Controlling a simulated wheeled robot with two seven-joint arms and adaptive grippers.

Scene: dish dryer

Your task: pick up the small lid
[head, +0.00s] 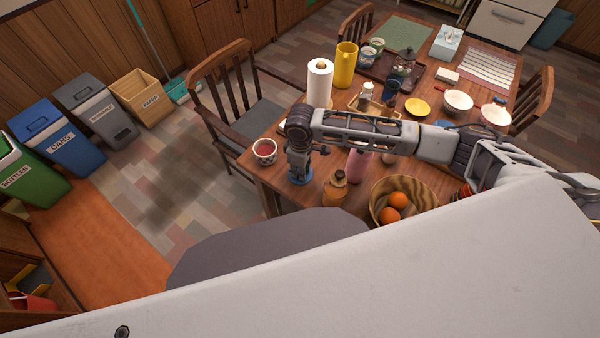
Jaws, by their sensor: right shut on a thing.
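My right gripper (299,168) points down over the near left part of the wooden table, shut on a small round blue thing (299,180), which looks like the small lid. The fingers and wrist hide part of it. I cannot tell whether it still touches the table top. My left gripper is not in view.
A cup with red contents (265,152) stands left of the gripper. A small orange-brown jar (336,188), a pink bottle (358,164) and a wooden bowl (427,193) with oranges stand to the right. A paper towel roll (319,83) and yellow pitcher (345,65) stand behind. Chairs surround the table.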

